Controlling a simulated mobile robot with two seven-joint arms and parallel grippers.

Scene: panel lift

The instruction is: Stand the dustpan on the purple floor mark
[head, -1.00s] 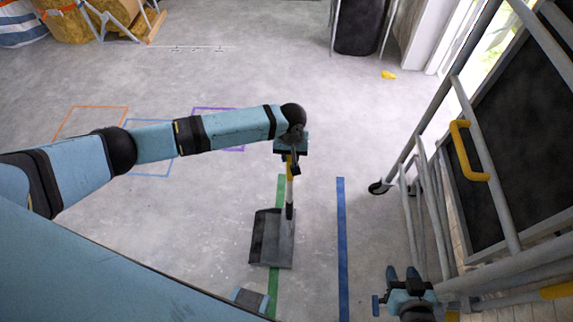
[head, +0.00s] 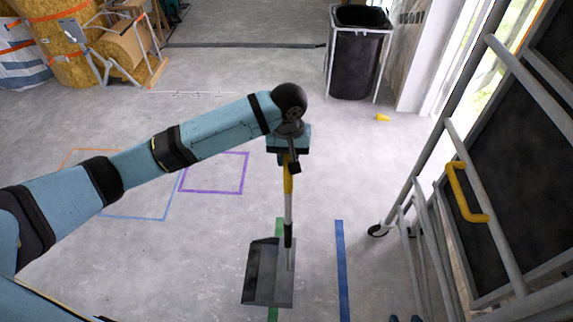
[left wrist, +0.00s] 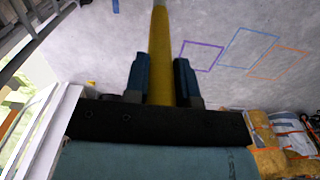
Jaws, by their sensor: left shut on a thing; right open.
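The dustpan has a dark grey pan (head: 268,275) and a long upright handle with a yellow upper part (head: 288,178). My left gripper (head: 288,158) is shut on the yellow handle near its top; the left wrist view shows both fingers (left wrist: 161,82) on either side of it. The pan overlaps the green floor line; I cannot tell whether it touches the floor. The purple floor mark (head: 243,173) is a square outline left of the dustpan and beyond it, partly behind my left forearm; it also shows in the left wrist view (left wrist: 203,44). Only the fingertips of my right gripper (head: 405,318) show, open, at the bottom edge.
An orange outline (head: 95,150) and a blue outline (head: 135,217) lie left of the purple one. A blue line (head: 341,265) runs right of the dustpan. A wheeled metal rack (head: 418,185) stands at the right. A black bin (head: 358,55) stands far back. The middle floor is clear.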

